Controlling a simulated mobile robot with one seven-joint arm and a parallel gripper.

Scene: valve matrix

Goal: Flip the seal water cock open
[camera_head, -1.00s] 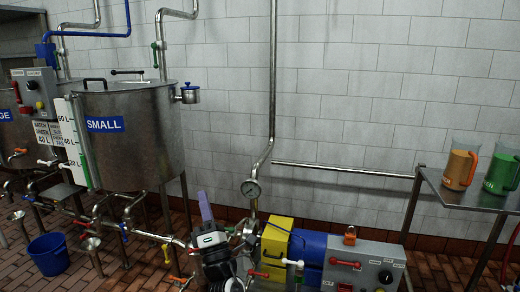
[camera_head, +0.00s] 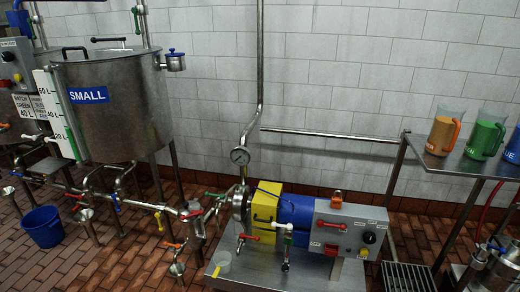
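The pump unit stands on a low steel plinth (camera_head: 325,275) in the middle, with a yellow guard (camera_head: 266,204) and a blue motor (camera_head: 296,215). A small cock with a white lever (camera_head: 282,226) sits on a thin upright pipe in front of the guard; its lever looks about level. A red lever (camera_head: 249,238) sits just left of it, also about level. A green lever (camera_head: 214,195) sits on the pipework left of the pump. I cannot read any label that tells which is the seal water cock. My gripper is not in view.
A grey control box (camera_head: 345,228) is right of the motor. The SMALL tank (camera_head: 115,125) and pipes with several coloured levers are left. A steel shelf (camera_head: 455,164) with jugs is right. Tiled floor in front is partly free.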

